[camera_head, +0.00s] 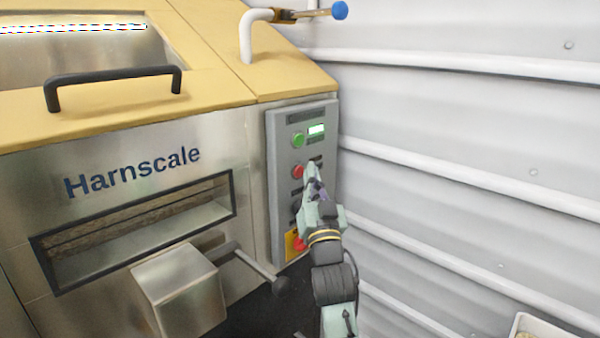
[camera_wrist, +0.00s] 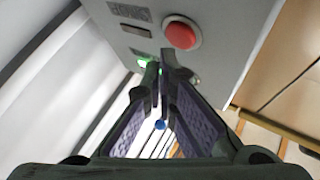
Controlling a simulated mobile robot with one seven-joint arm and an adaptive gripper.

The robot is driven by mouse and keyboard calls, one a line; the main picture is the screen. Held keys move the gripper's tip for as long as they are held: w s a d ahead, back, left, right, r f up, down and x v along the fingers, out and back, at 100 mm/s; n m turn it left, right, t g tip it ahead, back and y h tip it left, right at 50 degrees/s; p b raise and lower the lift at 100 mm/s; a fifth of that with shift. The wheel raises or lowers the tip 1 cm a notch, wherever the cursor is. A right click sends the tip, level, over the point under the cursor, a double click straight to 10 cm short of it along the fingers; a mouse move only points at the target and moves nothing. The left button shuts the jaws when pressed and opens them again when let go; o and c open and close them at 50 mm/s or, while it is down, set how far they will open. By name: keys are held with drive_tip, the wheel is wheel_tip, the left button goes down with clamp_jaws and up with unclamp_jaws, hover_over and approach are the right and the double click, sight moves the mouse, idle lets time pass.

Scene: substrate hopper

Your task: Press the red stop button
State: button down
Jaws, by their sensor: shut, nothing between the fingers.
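A grey control panel (camera_head: 275,135) is on the right side of the machine front. It carries a round red button (camera_head: 297,171) below a green button (camera_head: 299,139). Lower down, another red button (camera_head: 299,243) sits on a yellow plate, partly hidden by my arm. My gripper (camera_head: 313,172) is in front of the panel, just right of the upper red button. Its fingers are shut and empty. In the wrist view, a red button (camera_wrist: 181,33) in a grey ring shows beyond the fingertips (camera_wrist: 165,72), offset from them. Contact with the panel cannot be told.
A lever with a dark knob (camera_head: 281,286) sticks out left of my arm. A metal box (camera_head: 180,288) juts from the machine front. A white ribbed wall (camera_head: 450,150) stands to the right.

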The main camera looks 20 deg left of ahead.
idle(0.8)
drive_tip(key=shift+w+a, duration=0.1)
drive_tip(key=shift+a, duration=0.3)
drive_tip(key=shift+w+a+p, duration=0.15)
drive_tip(key=shift+a+p, duration=0.2)
drive_tip(key=shift+a, duration=0.05)
idle(0.8)
drive_tip(key=shift+d, duration=0.1)
drive_tip(key=shift+s+d+b, duration=0.3)
drive_tip(key=shift+d, duration=0.4)
drive_tip(key=shift+s+d+b, duration=0.3)
drive_tip(key=shift+d+b, duration=0.05)
drive_tip(key=shift+d, duration=0.45)
drive_tip(key=shift+s+d+b, duration=0.25)
drive_tip(key=shift+d+b, duration=0.15)
drive_tip(key=shift+d, duration=0.35)
drive_tip(key=shift+s+d+b, duration=0.3)
drive_tip(key=shift+d+b, duration=0.05)
drive_tip(key=shift+d, duration=0.45)
